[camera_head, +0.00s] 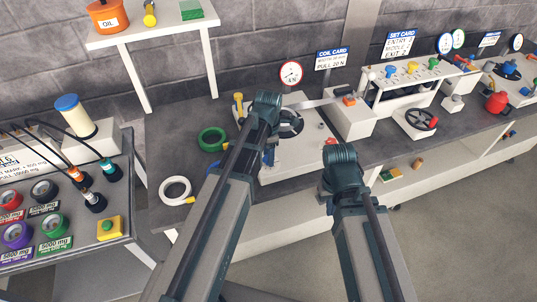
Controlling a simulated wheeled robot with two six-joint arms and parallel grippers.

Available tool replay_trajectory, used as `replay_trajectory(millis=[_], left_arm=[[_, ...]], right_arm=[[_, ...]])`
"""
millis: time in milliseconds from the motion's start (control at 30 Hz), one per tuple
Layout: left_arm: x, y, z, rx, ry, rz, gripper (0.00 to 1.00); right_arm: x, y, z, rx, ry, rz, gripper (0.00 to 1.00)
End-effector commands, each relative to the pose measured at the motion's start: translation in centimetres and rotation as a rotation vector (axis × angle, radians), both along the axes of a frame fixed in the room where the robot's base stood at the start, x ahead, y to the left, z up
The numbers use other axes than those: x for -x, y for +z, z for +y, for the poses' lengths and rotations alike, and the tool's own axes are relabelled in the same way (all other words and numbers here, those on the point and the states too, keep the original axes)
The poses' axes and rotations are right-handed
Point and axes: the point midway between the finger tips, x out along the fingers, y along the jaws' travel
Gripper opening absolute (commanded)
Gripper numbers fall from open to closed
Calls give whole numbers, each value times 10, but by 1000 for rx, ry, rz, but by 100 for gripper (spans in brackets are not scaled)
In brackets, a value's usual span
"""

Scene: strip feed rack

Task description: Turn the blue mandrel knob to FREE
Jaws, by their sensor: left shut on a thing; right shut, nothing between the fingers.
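The blue mandrel knob (267,158) is a small blue patch at the front of the white feed unit (308,155), mostly hidden by my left arm. My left gripper (269,150) reaches down at it and is shut, apparently on the knob. The fingertips and the knob's pointer are too small and covered to read, so I cannot tell its setting. My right gripper (325,191) is shut and empty, in front of the bench edge, right of the feed unit and apart from the knob. Its fingertips are largely hidden by the wrist.
A round dial (291,73) and coil card (330,59) stand behind the unit. Green (211,139) and white (174,189) coils lie left of it. A red knob (330,141) is near its right edge. A handwheel (421,119) stands further right.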

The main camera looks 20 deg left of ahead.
Motion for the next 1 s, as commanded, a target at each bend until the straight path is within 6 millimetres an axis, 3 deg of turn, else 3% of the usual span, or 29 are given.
replay_trajectory(millis=[367, 400, 533, 1000], left_arm=[[0, 0, 0, 1, 2, 0, 0], [0, 0, 0, 1, 2, 0, 56], [0, 0, 0, 0, 1, 0, 79], [0, 6, 0, 0, 1, 0, 79]], right_arm=[[0, 0, 0, 0, 0, 0, 0], [0, 0, 0, 0, 0, 0, 0], [0, 0, 0, 0, 0, 0, 0], [0, 6, 0, 0, 0, 0, 0]])
